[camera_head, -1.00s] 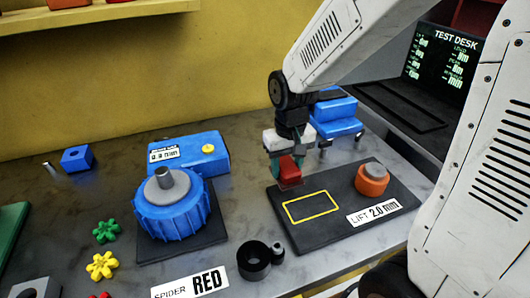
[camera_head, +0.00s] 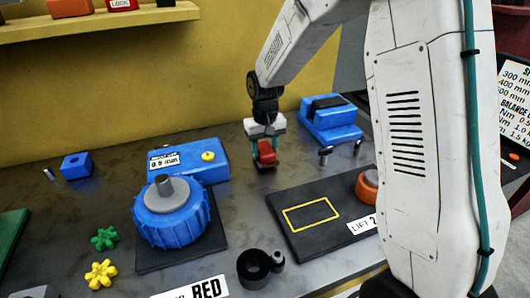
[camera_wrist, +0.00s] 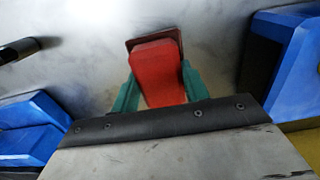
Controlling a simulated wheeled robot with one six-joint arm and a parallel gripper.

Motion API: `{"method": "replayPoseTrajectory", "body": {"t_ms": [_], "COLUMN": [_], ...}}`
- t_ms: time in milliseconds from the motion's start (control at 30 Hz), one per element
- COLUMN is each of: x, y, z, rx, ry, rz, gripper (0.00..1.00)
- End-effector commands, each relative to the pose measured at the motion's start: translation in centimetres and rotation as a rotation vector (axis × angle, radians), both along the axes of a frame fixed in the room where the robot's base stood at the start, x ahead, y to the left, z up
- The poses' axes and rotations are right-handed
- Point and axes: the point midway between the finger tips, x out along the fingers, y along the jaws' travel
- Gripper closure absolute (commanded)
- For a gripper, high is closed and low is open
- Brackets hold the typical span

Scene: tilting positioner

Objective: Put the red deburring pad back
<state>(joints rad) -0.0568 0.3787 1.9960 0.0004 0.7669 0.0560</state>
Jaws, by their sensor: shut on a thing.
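The red deburring pad (camera_head: 267,152) is a red block with a darker, flat base. My gripper (camera_head: 265,146) is shut on it and holds it over the bench, between two blue devices. In the wrist view the red pad (camera_wrist: 157,72) sits between the green fingers of my gripper (camera_wrist: 158,90), its dark base pointing away from the wrist. I cannot tell exactly how far the base is above the bench. A black mat (camera_head: 340,239) with an empty yellow rectangle outline (camera_head: 312,214) lies in front and to the right.
A blue box with a yellow button (camera_head: 216,172) stands left of my gripper, a blue stepped block (camera_head: 333,132) right. A blue ribbed wheel (camera_head: 180,222) and black ring (camera_head: 253,268) are nearer. An orange cylinder (camera_head: 367,188) stands on the mat. Bare bench lies around the pad.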

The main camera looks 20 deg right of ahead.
Motion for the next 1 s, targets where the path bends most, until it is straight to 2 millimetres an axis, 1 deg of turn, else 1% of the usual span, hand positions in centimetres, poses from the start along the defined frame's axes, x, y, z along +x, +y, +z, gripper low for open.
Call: {"method": "replayPoseTrajectory", "body": {"t_ms": [33, 100, 433, 467, 500, 533, 833, 933, 1000], "x": [-0.1, 0.0, 0.0, 0.0, 0.0, 0.0, 0.0, 0.1, 0.1], "y": [0.0, 0.0, 0.0, 0.0, 0.0, 0.0, 0.0, 0.0, 0.0], "z": [-0.8, -1.3, -1.6, -1.7, -1.6, -1.6, -1.5, -0.7, 0.2], "rx": [0.000, 0.000, 0.000, 0.000, 0.000, 0.000, 0.000, 0.000, 0.000], "ry": [0.003, 0.000, 0.000, -0.001, -0.001, -0.001, -0.002, -0.004, -0.005], "rz": [0.000, 0.000, 0.000, 0.000, 0.000, 0.000, 0.000, 0.000, 0.000], "gripper": [0.76, 0.76, 0.76, 0.52, 0.41, 0.33, 0.33, 0.33, 0.33]}}
